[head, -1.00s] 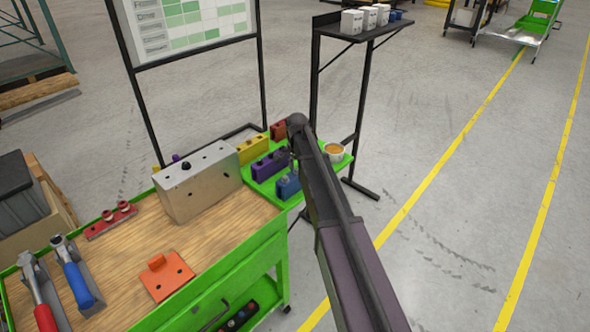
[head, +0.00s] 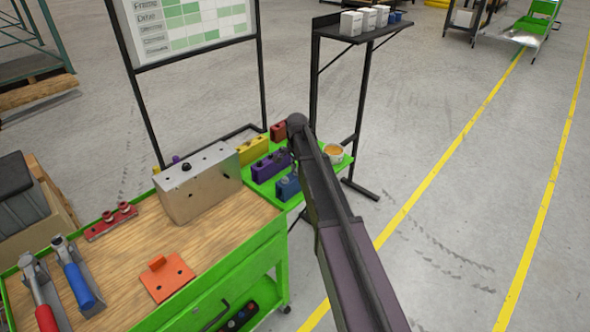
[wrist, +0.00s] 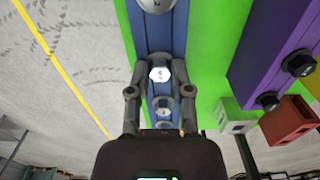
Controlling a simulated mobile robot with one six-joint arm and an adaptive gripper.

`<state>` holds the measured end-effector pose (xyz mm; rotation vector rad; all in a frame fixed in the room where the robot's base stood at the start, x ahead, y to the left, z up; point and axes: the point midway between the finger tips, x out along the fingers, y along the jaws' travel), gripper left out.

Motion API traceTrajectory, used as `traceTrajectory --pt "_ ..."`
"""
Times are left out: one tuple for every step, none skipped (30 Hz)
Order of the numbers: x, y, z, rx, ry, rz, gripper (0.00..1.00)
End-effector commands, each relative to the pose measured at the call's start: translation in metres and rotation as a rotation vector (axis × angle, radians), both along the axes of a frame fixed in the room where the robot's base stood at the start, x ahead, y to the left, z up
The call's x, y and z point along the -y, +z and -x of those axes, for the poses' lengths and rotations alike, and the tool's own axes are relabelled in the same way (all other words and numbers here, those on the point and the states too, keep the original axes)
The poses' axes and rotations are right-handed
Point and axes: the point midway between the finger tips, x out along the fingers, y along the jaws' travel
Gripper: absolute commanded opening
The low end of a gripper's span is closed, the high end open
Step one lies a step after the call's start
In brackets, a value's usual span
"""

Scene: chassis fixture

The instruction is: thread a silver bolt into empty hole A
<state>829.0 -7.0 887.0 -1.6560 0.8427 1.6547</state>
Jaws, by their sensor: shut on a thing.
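A blue holder (head: 287,187) stands on the green side shelf; in the wrist view the blue holder (wrist: 178,32) runs under my gripper with several silver bolts in line. My gripper (wrist: 160,80) is shut on a silver bolt (wrist: 159,73), whose bright hex head shows between the fingers. I cannot tell if the bolt is still seated in the holder. In the head view my arm hides most of the gripper. The metal chassis block (head: 200,188) stands on the bench to the left, with dark holes and a black bolt (head: 186,166) on top. Hole A's label is not readable.
Purple (head: 270,166), yellow (head: 252,150) and red (head: 278,131) holders stand close by on the shelf. A cup (head: 334,152) is at its right edge. An orange plate (head: 167,278) and clamps lie on the bench. A black stand (head: 360,100) rises behind.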

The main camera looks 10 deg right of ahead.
Motion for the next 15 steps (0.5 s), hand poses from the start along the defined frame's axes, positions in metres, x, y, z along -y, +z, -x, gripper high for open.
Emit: traceTrajectory --pt "0.0 0.0 0.0 0.0 0.0 0.0 0.0" --pt "0.0 0.001 0.0 0.0 0.0 0.0 0.0" --pt "0.0 0.002 0.0 0.0 0.0 0.0 0.0" --pt "0.0 0.003 0.0 0.0 0.0 0.0 0.0" --pt "0.0 0.004 0.0 0.0 0.0 0.0 0.0" --pt "0.0 0.006 0.0 0.0 0.0 0.0 0.0" --pt "0.0 0.008 0.0 0.0 0.0 0.0 0.0" --pt "0.0 0.01 0.0 0.0 0.0 0.0 0.0" --pt "0.0 0.012 0.0 0.0 0.0 0.0 0.0" --pt "0.0 0.014 0.0 0.0 0.0 0.0 0.0" --pt "0.0 0.016 0.0 0.0 0.0 0.0 0.0" --pt "0.0 0.018 0.0 0.0 0.0 0.0 0.0" --pt "0.0 0.02 0.0 0.0 0.0 0.0 0.0" --pt "0.0 0.022 0.0 0.0 0.0 0.0 0.0" --pt "0.0 0.024 0.0 0.0 0.0 0.0 0.0"
